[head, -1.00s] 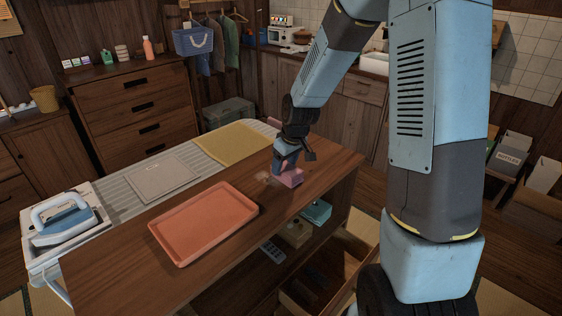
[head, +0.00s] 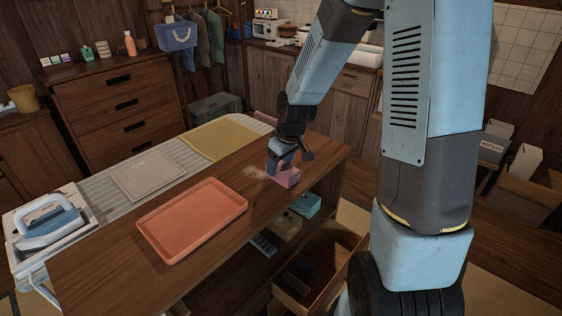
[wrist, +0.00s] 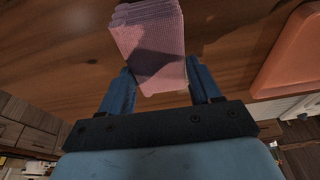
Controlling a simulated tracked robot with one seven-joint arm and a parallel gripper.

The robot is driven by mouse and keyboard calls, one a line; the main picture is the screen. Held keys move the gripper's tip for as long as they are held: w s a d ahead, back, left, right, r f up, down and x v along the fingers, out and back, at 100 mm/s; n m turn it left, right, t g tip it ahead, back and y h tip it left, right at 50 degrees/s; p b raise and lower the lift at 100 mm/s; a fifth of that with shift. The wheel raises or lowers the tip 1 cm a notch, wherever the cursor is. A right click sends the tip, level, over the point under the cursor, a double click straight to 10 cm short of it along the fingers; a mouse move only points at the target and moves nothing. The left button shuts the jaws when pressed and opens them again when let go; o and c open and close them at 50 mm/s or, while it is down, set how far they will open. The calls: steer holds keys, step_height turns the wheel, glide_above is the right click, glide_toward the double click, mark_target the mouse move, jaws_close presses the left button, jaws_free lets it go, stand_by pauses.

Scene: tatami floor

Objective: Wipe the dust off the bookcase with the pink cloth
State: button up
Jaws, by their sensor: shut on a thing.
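The low wooden bookcase (head: 110,262) stands in front of me, with its flat top and open shelves facing right. A pale dust patch (head: 255,172) lies on its top, just left of the cloth. The pink cloth (head: 288,178) is a folded pad at the top's right part, and appears to rest on the wood. My gripper (head: 281,164) is shut on the cloth and points down at it. In the wrist view the cloth (wrist: 150,45) sits between and beyond the two blue fingers. Any dust under the cloth is hidden.
An orange tray (head: 192,222) lies on the bookcase top, left of the cloth. Behind is an ironing board with an iron (head: 48,222), a grey panel (head: 150,176) and a yellow cloth (head: 218,139). A teal box (head: 307,204) is on the shelf below.

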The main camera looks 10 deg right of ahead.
steer(key=shift+s+a+f, duration=0.15)
steer(key=shift+s+a, duration=0.5)
steer(key=shift+a, duration=0.15)
steer(key=shift+w+a, duration=0.15)
steer(key=shift+w+a+r, duration=0.1)
steer(key=shift+w+a, duration=0.55)
steer(key=shift+w, duration=0.25)
steer(key=shift+w+a+r, duration=0.1)
steer(key=shift+w+a, duration=0.5)
steer(key=shift+w, duration=0.3)
steer(key=shift+w+a+r, duration=0.1)
steer(key=shift+w+a, duration=0.55)
steer(key=shift+w, duration=0.25)
steer(key=shift+w+a+f, duration=0.15)
steer(key=shift+w+a, duration=0.35)
steer(key=shift+w, duration=0.2)
steer(key=shift+w+a+f, duration=0.1)
steer(key=shift+w+a, duration=0.35)
steer(key=shift+w, duration=0.2)
steer(key=shift+w+a+r, duration=0.1)
steer(key=shift+w+a, duration=0.45)
steer(key=shift+w, duration=0.2)
steer(key=shift+w+a+r, duration=0.1)
steer(key=shift+w+a, duration=0.4)
steer(key=shift+w, duration=0.2)
steer(key=shift+r, duration=2.95)
